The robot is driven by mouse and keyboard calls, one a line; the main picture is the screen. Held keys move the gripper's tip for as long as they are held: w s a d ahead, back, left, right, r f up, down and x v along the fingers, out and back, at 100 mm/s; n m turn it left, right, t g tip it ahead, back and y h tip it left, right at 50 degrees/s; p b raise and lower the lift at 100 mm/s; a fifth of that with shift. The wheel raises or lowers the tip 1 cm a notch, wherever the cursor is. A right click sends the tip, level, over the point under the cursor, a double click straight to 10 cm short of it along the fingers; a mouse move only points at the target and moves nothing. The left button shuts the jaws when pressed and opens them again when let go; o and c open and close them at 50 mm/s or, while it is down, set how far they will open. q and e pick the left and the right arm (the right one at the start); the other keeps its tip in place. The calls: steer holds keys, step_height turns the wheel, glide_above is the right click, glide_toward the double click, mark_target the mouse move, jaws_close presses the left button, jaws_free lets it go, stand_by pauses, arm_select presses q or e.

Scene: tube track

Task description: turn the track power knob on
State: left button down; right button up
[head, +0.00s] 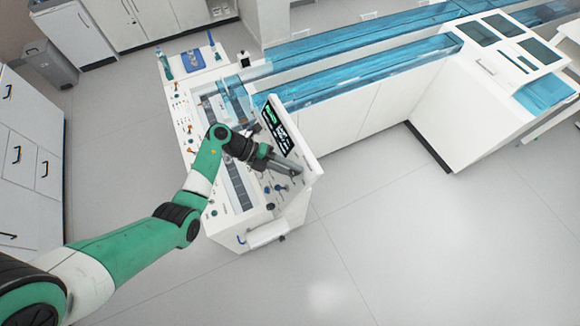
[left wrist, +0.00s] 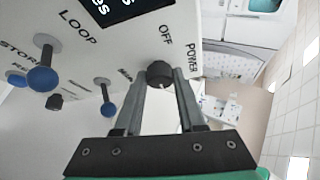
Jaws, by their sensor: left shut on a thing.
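The black track power knob (left wrist: 159,73) sticks out of the white panel (left wrist: 130,40), beside the printed words OFF and POWER, in the left wrist view. My left gripper (left wrist: 160,82) is shut on the knob, one grey finger on each side of it. In the head view my left gripper (head: 298,170) reaches over the control panel at the right end of the white console (head: 212,160). The knob cannot be made out in the head view. Which way the knob is set is not clear. My right gripper is not in view.
Blue-tipped levers (left wrist: 43,75) and a smaller black knob (left wrist: 54,102) stand on the panel near LOOP and STORE. A dark screen (head: 278,130) sits beside my gripper. Clear blue tracks (head: 360,75) run to a white machine (head: 480,80). The floor in front is free.

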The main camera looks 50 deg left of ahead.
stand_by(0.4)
arm_select(q)
steer(key=c, duration=0.5)
jaws_free()
steer(key=v, duration=1.1)
steer(key=shift+s+a+r, duration=0.2)
